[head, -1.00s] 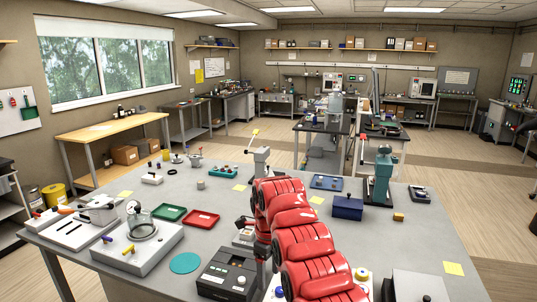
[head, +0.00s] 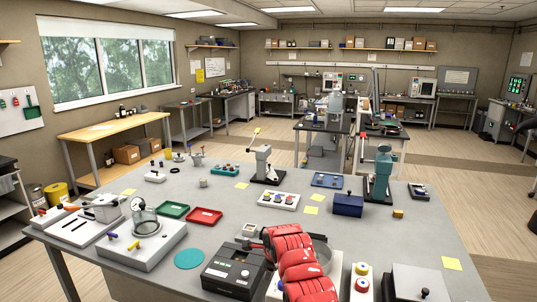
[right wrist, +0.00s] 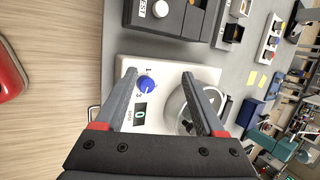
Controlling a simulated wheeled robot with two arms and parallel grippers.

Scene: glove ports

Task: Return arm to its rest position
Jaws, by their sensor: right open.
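My red right arm (head: 300,262) reaches in from the bottom of the head view, low over the near edge of the grey table (head: 120,215). My right gripper (right wrist: 158,80) shows in the right wrist view, its two grey fingers spread apart with nothing held between them. Beneath it is a white device (right wrist: 150,118) with a blue knob (right wrist: 146,83) and a small display. A round metal vessel (right wrist: 178,105) on the device is partly hidden behind one finger. My left arm and gripper are not in view.
A black-topped box (head: 232,270) stands left of my right arm. A white panel with round buttons (head: 361,280) stands to its right. Farther back are a lever press (head: 265,165), a button strip (head: 279,200) and a blue box (head: 348,205).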

